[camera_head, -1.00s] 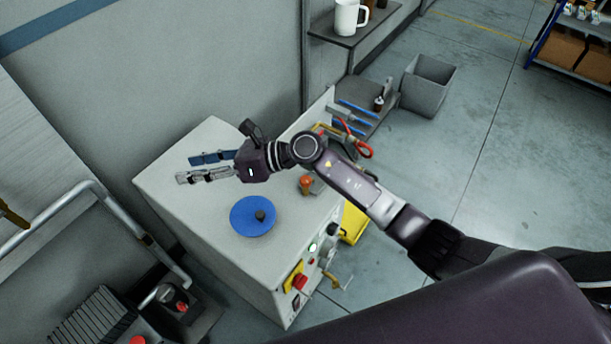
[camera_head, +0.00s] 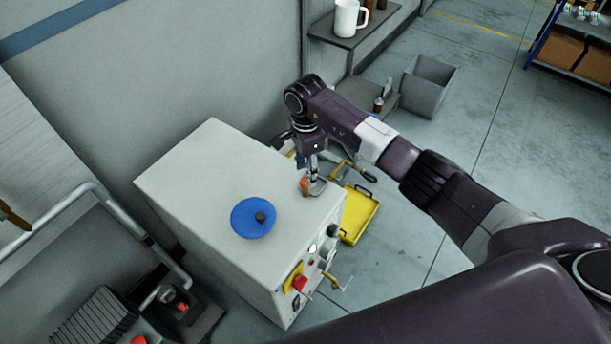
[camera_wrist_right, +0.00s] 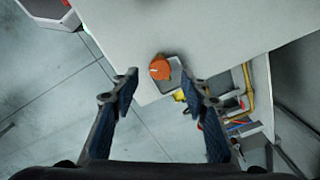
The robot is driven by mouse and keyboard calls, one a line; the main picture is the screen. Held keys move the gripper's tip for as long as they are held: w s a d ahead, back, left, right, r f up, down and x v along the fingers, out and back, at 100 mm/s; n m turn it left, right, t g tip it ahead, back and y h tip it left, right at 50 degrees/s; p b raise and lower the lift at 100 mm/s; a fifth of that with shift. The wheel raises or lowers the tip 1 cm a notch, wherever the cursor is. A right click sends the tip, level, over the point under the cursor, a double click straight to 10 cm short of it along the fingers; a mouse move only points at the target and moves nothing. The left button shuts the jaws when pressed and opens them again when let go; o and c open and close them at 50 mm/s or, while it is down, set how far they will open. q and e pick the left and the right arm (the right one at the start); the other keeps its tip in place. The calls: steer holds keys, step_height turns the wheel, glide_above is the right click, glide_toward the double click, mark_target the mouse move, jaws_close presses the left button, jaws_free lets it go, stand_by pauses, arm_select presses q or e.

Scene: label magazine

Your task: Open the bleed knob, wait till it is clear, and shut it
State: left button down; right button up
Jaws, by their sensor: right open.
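The orange knob (camera_head: 304,184), likely the bleed knob, stands on the top of the white cabinet (camera_head: 200,185) near its right edge. In the right wrist view the orange knob (camera_wrist_right: 160,68) has a pale mark on it and sits beside a small grey recessed tray or plate. My right gripper (camera_head: 312,182) points down right at the knob in the head view. In the right wrist view the right gripper (camera_wrist_right: 158,85) is open, its two fingers apart on either side of the knob's line. Contact cannot be told. My left gripper is not in view.
The cabinet's front has a red knob (camera_head: 300,283) on a yellow plate. A yellow tray (camera_head: 359,214) is beside the cabinet. A grey bin (camera_head: 427,86) stands on open floor.

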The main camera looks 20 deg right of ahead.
mark_target(305, 181)
steer(key=shift+f, duration=1.85)
jaws_close()
